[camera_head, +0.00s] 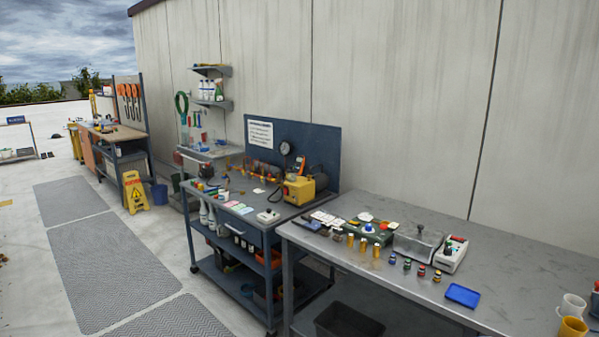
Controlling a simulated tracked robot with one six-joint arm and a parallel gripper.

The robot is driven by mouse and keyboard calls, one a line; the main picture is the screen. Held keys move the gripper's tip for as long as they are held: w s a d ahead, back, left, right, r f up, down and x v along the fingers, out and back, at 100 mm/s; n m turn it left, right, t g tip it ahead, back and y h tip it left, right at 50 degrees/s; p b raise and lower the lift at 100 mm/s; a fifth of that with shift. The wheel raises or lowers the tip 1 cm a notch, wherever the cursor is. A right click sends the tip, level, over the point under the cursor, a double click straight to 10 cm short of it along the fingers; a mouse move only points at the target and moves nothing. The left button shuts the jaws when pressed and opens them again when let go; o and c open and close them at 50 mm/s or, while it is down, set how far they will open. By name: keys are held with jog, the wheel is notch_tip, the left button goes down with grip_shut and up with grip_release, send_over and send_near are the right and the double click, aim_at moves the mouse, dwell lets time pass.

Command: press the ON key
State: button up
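No key marked ON can be made out at this size. A pale control box (451,254) with small red, green and dark parts on top stands on the grey metal bench (540,270) at the right. A smaller white box (268,216) with a dark knob or button sits at the front of the blue cart (270,241). A yellow machine (299,190) stands on the same cart, near a round gauge (285,148) on the blue back panel (321,150). I cannot tell which of these carries the key. My gripper is not in view.
A blue tray (462,295), cups (572,328), a clear-sided case (418,243) and several small cylinders crowd the bench. A yellow floor sign (135,192) stands left of the cart. Grey mats (105,257) cover clear floor at the left. A wall (410,100) runs behind.

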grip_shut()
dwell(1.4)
